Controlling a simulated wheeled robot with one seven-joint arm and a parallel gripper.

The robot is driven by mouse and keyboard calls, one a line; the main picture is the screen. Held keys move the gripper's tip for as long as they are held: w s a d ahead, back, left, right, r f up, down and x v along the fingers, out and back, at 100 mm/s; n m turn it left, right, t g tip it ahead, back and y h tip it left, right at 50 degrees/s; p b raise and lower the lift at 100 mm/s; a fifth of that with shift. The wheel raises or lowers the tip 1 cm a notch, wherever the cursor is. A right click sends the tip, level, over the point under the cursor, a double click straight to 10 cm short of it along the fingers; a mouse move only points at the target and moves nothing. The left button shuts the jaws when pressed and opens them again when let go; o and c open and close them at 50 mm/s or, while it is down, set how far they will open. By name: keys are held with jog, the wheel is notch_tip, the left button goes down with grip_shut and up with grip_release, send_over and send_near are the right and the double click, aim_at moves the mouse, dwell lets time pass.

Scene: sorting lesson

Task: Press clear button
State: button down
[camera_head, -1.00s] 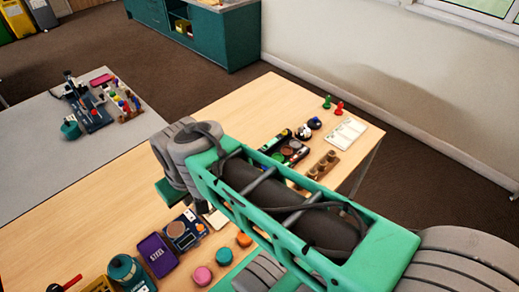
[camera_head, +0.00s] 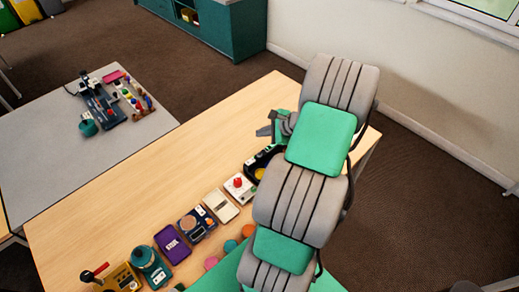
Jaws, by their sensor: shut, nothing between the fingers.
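No button marked clear can be read at this size. A white box with a red button on top (camera_head: 239,186) stands on the wooden table, left of my arm. A dark blue device with a round orange-brown top (camera_head: 196,223) stands nearer the front; its small markings are unreadable. My gripper (camera_head: 267,131) shows only in part, grey, at the left side of my arm over the far part of the table. It is shut and empty, beyond the white box and apart from it. My arm hides much of the table's right side.
A black tray (camera_head: 259,164) is partly hidden. A grey table (camera_head: 50,150) holds more items. The wooden table's left part (camera_head: 130,190) is bare.

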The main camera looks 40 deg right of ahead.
jog(key=shift+f, duration=0.15)
jog(key=b, duration=0.7)
send_over(262, 156)
notch_tip(262, 156, down, 8)
jog(key=shift+f, duration=0.3)
dwell(1.5)
jog(key=shift+f+b, duration=0.3)
jog(key=shift+f, duration=0.1)
jog(key=shift+f, duration=0.5)
dwell(0.4)
jog(key=shift+r, duration=0.1)
jog(key=shift+r+p, duration=0.6)
jog(key=shift+r, duration=0.2)
